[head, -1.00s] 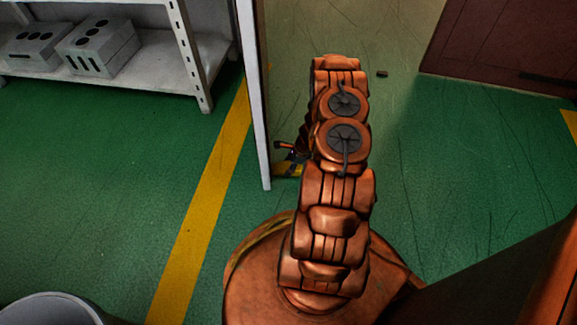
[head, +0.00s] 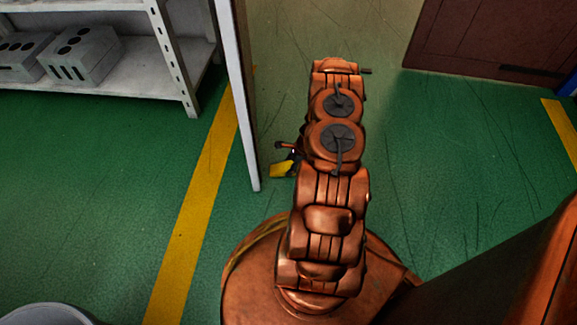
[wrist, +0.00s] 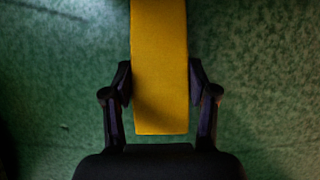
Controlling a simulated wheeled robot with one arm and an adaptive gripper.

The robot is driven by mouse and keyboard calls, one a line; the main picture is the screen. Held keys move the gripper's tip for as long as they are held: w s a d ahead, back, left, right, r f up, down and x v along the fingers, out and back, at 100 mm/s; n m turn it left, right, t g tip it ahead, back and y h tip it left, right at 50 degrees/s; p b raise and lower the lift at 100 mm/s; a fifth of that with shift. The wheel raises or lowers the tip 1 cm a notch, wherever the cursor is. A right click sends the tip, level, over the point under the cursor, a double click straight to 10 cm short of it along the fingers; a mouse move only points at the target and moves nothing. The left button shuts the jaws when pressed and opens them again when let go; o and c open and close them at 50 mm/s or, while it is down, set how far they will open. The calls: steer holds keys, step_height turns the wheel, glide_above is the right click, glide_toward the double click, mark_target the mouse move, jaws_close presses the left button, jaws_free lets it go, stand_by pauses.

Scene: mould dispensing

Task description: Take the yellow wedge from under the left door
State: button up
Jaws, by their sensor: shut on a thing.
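The yellow wedge (wrist: 160,105) is between the two dark fingers of my gripper (wrist: 160,75) in the wrist view, with a finger against each long side. Its far end runs out of the top of that view. In the head view the wedge (head: 281,170) shows as a small yellow patch beside my arm, partly hidden by the gripper (head: 291,158). The left door (head: 236,90) is a pale panel seen nearly edge-on. The wedge appears just right of its lower corner, with a strip of green floor between them in the picture. Its height above the floor is unclear.
A white shelf (head: 120,88) with grey blocks stands at the upper left. A yellow floor line (head: 190,225) runs beside the door. A dark red-brown panel (head: 480,45) stands at the upper right. Green floor right of my arm is clear.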

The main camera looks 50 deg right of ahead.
steer(key=o, duration=1.4)
steer(key=shift+o, duration=0.2)
steer(key=v, duration=1.2)
steer(key=shift+a, duration=0.15)
